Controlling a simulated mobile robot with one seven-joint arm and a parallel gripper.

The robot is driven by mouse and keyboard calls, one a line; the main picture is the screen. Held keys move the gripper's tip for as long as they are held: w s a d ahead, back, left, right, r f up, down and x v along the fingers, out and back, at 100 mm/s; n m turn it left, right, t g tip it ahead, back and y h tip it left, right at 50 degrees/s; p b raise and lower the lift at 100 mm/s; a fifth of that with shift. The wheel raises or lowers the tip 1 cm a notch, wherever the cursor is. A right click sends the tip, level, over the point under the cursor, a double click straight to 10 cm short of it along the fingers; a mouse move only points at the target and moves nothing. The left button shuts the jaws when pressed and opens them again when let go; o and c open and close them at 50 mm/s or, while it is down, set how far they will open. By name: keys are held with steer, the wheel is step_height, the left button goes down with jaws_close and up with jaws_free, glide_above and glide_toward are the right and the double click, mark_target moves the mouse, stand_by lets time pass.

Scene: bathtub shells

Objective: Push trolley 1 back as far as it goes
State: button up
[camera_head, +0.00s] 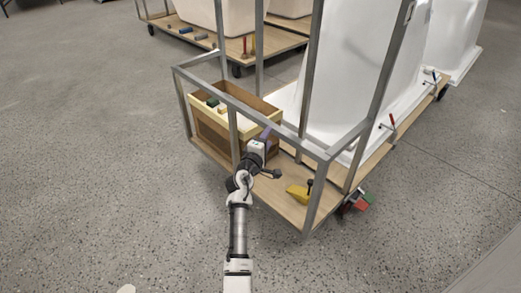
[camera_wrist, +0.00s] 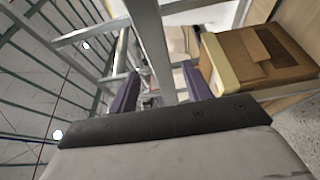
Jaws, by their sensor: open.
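The near trolley (camera_head: 278,203) has a wooden deck and a grey metal frame, and it carries a white tub shell (camera_head: 345,80). No number on it is readable, so I cannot tell from a label that it is trolley 1. My gripper (camera_head: 267,136) is at the near end of this trolley, by its end frame. In the wrist view my gripper (camera_wrist: 160,88) has its two purple fingers apart, with a grey metal post (camera_wrist: 153,50) showing between and beyond them. I cannot tell whether the fingers touch the frame.
A yellow object (camera_head: 297,193) lies on the deck. A second trolley (camera_head: 275,45) stands behind. The floor at left is clear.

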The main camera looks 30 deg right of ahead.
steer(key=v, duration=0.6)
steer(key=shift+s, duration=0.2)
steer(key=shift+a, duration=0.1)
